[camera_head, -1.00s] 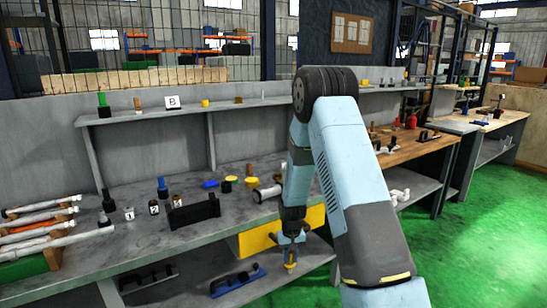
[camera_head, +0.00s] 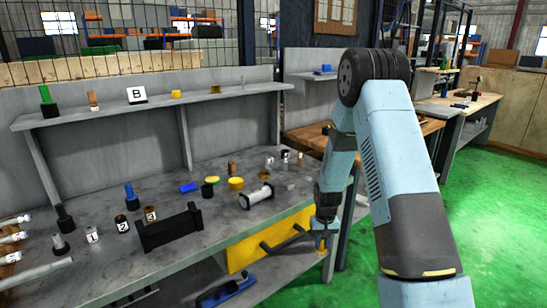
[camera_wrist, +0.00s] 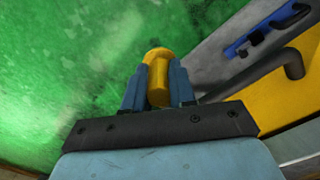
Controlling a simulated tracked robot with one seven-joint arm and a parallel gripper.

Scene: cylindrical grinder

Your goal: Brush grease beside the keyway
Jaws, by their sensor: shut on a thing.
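My gripper (camera_head: 321,236) hangs in front of the yellow drawer, off the bench's front edge. It is shut on a yellow, rounded handle-like thing (camera_wrist: 157,72), seen between the two blue-grey fingers in the wrist view. No bristles are visible on it. A pale cylinder with black end pieces (camera_head: 257,195) lies on the bench, left of and behind my gripper. I cannot make out a keyway on it.
A black cradle (camera_head: 168,231) stands near the front of the grey bench (camera_head: 88,265). A yellow drawer front with a dark handle (camera_head: 265,245) is below the top. A blue-handled thing (camera_head: 225,291) lies on the lower shelf. Green floor (camera_head: 497,215) is open at right.

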